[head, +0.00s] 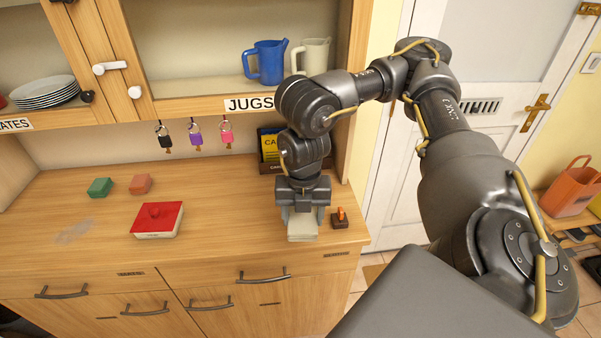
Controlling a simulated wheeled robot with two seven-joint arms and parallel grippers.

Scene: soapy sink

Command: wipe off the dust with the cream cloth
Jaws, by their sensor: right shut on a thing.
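The cream cloth (302,230) is a pale folded block at the right end of the wooden counter. My right gripper (302,212) points down over it and is shut on it. I cannot tell whether the cloth touches the counter. The dust (75,232) is a faint grey smudge on the counter at the left, well away from the cloth. My left gripper is not in view.
A red-lidded box (157,220) stands between the dust and the cloth. A green block (100,187) and an orange block (140,184) lie behind it. A small brown holder (340,219) is right of the cloth. The middle counter (230,220) is clear.

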